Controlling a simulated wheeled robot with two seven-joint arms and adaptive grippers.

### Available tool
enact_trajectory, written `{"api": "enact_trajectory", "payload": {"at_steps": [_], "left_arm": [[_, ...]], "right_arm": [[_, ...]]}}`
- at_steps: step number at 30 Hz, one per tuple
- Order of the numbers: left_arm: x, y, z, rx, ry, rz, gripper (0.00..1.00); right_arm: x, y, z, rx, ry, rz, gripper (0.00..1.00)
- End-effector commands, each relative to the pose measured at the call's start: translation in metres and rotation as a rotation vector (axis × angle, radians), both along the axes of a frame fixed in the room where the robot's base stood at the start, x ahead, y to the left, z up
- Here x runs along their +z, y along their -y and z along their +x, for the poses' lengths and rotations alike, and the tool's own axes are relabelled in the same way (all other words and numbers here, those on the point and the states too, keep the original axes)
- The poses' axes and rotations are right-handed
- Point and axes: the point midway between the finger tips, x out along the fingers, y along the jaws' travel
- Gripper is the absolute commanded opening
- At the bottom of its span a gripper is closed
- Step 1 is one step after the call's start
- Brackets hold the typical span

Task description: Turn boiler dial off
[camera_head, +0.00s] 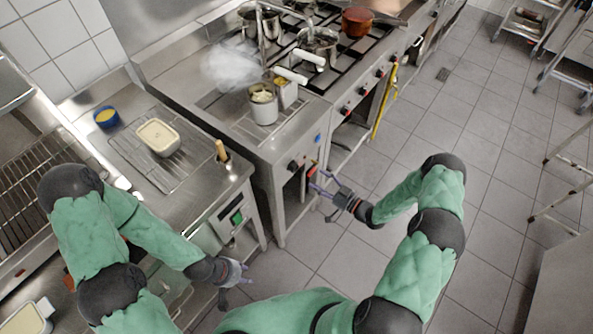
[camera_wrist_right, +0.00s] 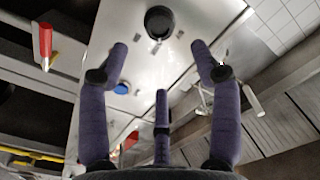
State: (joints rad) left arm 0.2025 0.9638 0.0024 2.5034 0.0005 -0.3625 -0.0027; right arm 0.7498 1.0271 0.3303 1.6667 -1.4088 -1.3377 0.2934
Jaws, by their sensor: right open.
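The black boiler dial (camera_wrist_right: 159,22) sits on the steel front panel at the top middle of the right wrist view. In the head view the dial (camera_head: 293,165) is on the front of the steaming boiler unit (camera_head: 277,152). My right gripper (camera_head: 318,187) is just in front of this panel. In the right wrist view its purple fingers (camera_wrist_right: 161,60) are spread open and empty, with the dial beyond the fingertips, apparently apart from them. My left gripper (camera_head: 238,272) hangs low in front of the left counter; its finger opening is unclear.
Steam (camera_head: 230,66) rises near baskets (camera_head: 264,106) in the boiler. A stove (camera_head: 345,75) with pots adjoins it. A red handle (camera_wrist_right: 45,42) and a blue round part (camera_wrist_right: 121,88) show near the dial.

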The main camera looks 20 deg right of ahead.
Motion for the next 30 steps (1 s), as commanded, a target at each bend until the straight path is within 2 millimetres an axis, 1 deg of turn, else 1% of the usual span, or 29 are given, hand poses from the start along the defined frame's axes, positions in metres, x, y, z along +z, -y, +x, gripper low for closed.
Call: {"api": "enact_trajectory", "payload": {"at_steps": [6, 9, 15, 21, 30], "left_arm": [[-0.003, 0.0, 0.0, 0.0, 0.0, 0.0, 0.4], [-0.004, 0.0, 0.0, 0.0, 0.0, 0.0, 0.4], [-0.006, 0.0, 0.0, 0.0, 0.0, 0.0, 0.4], [-0.007, 0.0, 0.0, 0.0, 0.0, 0.0, 0.4], [-0.007, 0.0, 0.0, 0.0, 0.0, 0.0, 0.4]], "right_arm": [[0.0, -0.025, 0.028, 0.004, 0.001, 0.002, 0.64], [0.0, -0.035, 0.043, 0.004, 0.001, 0.002, 0.64], [0.0, -0.052, 0.065, 0.002, -0.001, 0.002, 0.64], [0.0, -0.059, 0.075, 0.0, -0.002, 0.002, 0.64], [0.0, -0.06, 0.076, -0.001, -0.002, 0.002, 0.64]]}}
